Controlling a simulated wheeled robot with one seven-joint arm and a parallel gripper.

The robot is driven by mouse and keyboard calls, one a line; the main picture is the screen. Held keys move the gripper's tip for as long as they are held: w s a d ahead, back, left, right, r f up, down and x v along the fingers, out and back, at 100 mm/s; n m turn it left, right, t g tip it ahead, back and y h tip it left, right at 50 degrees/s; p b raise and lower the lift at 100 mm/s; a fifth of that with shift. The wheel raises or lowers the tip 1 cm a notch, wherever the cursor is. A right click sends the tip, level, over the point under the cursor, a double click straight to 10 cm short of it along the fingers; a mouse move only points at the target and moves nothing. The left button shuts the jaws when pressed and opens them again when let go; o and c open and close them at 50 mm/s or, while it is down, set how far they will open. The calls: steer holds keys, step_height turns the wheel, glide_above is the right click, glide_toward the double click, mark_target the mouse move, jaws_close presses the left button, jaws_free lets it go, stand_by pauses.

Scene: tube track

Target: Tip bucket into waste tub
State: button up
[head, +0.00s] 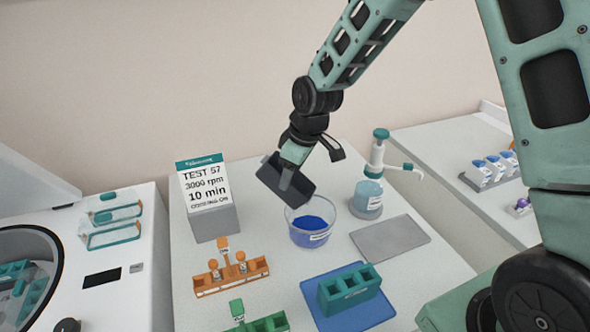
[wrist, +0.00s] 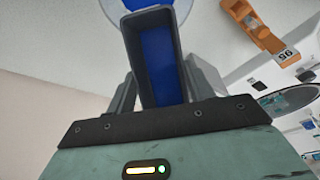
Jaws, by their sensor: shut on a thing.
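My gripper (head: 289,174) is shut on a dark grey rectangular bucket (head: 272,178) and holds it tilted above the table. The bucket is over the back left rim of the waste tub (head: 333,233), a clear round tub with blue contents and a white label. In the wrist view the bucket (wrist: 133,62) sits between my two fingers (wrist: 163,92), its long inside facing the camera. Its inner face looks blue; I cannot tell whether that is liquid or lining. Part of the tub (wrist: 112,7) shows beyond the bucket's far end.
An orange rack (head: 232,279) and a green rack (head: 262,323) stand at the front left. A teal block (head: 350,290) sits on a blue mat (head: 375,318). A dispenser bottle (head: 368,195) and a grey pad (head: 390,243) are right of the tub. A sign (head: 203,190) stands left.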

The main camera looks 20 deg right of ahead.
steer(key=g+h+p, duration=0.1)
steer(key=p, duration=0.1)
steer(key=a+g+h+p, duration=0.1)
steer(key=p, duration=0.1)
steer(key=shift+w+g+h, duration=0.3)
steer(key=shift+w+h, duration=0.1)
steer(key=shift+w+a+f+g+h+p, duration=0.15)
steer(key=shift+f+g+h+p, duration=0.15)
steer(key=shift+g+h+p, duration=0.4)
steer(key=shift+w+f+g+h+p, duration=0.1)
steer(key=shift+f+g+h+p, duration=0.2)
steer(key=shift+g+h+p, duration=0.35)
